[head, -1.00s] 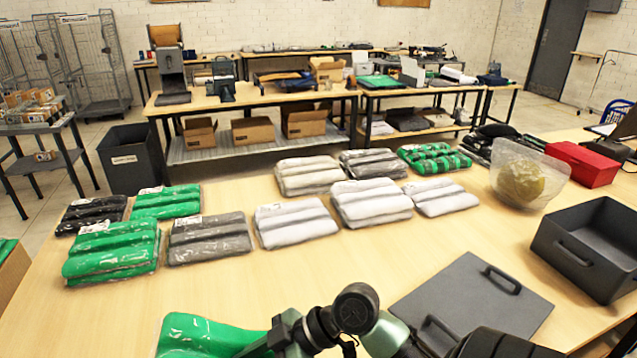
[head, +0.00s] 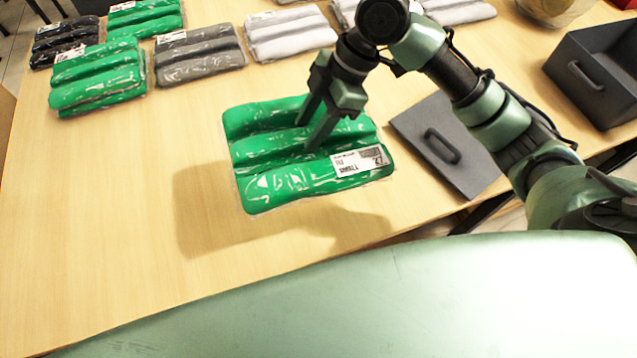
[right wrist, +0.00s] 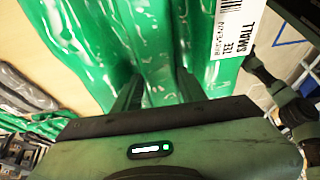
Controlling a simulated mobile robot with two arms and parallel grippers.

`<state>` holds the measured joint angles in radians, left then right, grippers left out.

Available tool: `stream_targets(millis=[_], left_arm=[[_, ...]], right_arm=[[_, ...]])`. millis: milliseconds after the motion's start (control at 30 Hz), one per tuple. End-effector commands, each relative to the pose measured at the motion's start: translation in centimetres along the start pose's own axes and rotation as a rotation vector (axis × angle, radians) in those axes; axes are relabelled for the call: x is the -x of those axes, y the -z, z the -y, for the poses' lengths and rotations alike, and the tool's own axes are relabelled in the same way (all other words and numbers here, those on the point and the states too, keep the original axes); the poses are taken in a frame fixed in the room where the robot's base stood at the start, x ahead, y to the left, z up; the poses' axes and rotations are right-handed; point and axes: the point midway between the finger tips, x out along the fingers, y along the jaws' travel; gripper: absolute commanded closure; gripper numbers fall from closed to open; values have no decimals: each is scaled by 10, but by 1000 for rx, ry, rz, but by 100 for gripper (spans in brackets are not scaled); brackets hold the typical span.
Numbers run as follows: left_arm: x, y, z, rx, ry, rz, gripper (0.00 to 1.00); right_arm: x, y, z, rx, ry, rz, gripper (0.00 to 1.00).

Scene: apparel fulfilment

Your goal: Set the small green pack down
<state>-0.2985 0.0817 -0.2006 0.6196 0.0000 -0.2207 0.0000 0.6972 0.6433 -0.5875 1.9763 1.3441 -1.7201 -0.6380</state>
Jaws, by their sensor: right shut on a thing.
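The small green pack (head: 275,185) is a clear-wrapped bundle of green folds with a white label at its right front corner. In the right wrist view the pack (right wrist: 150,40) fills the upper middle, and its label reads "SMALL" and "TEE". My right gripper (head: 308,135) is shut on the pack from above; its fingers also show in the right wrist view (right wrist: 160,92). The pack is held over the table (head: 130,200), with its shadow on the wood to the left and front. The height of the gap is hard to tell. My left gripper is not in view.
Another green pack (head: 98,80), a grey pack (head: 198,57) and a white pack (head: 290,32) lie behind. A flat grey panel with a handle (head: 470,165) and a dark grey bin (head: 590,85) are at the right. The table's left front is clear.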

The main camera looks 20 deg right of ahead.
Motion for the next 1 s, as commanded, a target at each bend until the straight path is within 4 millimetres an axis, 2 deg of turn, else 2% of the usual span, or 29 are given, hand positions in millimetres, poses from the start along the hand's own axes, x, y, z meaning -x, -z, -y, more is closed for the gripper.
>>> stream_targets(millis=[133, 267, 700, 833, 1000], left_arm=[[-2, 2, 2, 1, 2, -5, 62], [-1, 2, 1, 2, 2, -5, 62], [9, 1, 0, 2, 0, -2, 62], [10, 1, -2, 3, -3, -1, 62], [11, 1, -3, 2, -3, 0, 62]], right_arm=[[12, -16, -9, 15, 3, 68, 100], [6, -24, -10, 16, 9, 83, 100], [-92, -74, -9, 16, 11, 81, 100], [-113, -86, -10, 16, 7, 81, 100], [-126, -92, -10, 18, 5, 80, 100]])
